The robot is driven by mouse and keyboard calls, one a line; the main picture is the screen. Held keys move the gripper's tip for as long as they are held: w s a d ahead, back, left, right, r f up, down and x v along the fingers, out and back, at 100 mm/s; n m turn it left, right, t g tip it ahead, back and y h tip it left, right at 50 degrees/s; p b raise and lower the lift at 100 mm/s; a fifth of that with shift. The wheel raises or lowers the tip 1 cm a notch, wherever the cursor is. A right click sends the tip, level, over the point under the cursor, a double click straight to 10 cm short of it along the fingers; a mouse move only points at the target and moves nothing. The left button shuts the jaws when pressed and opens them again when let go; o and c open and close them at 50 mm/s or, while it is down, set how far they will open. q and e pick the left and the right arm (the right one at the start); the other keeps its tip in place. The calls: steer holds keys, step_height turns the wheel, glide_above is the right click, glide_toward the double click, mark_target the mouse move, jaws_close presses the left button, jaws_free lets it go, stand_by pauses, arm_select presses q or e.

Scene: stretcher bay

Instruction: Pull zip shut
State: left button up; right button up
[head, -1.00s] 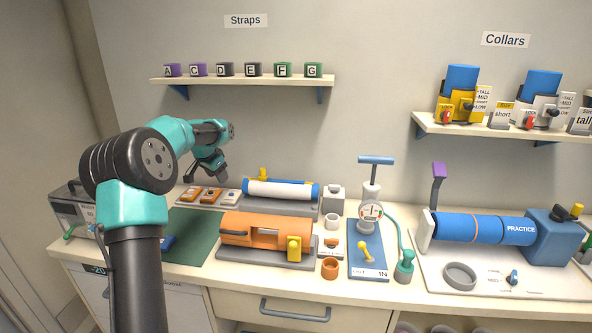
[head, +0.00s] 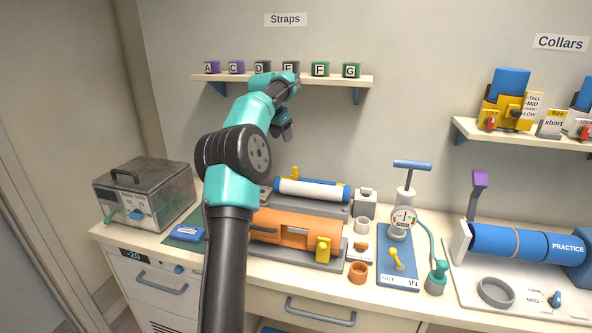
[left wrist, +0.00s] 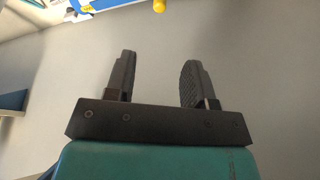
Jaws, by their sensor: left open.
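I cannot make out a zip. An orange cylinder (head: 284,229) with a yellow piece (head: 323,249) at its right end lies on a grey base on the counter; my left arm covers its left end. Behind it, a white and blue roll (head: 312,190) with a yellow tab (head: 294,172) lies on another grey base. My left gripper (head: 286,136) is raised in front of the wall, above the roll and apart from it. In the left wrist view its two fingers (left wrist: 157,78) are spread with nothing between them. My right gripper is out of view.
A shelf of lettered strap blocks (head: 290,68) is close behind my left arm. A lidded box (head: 146,195) stands at the counter's left. A pump (head: 402,225) on a blue board and a blue practice cylinder (head: 520,243) stand to the right.

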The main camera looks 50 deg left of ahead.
mark_target(295, 168)
arm_select(q)
steer(key=x, duration=1.7)
steer(key=shift+d, duration=0.1)
steer(key=shift+f, duration=0.1)
jaws_close()
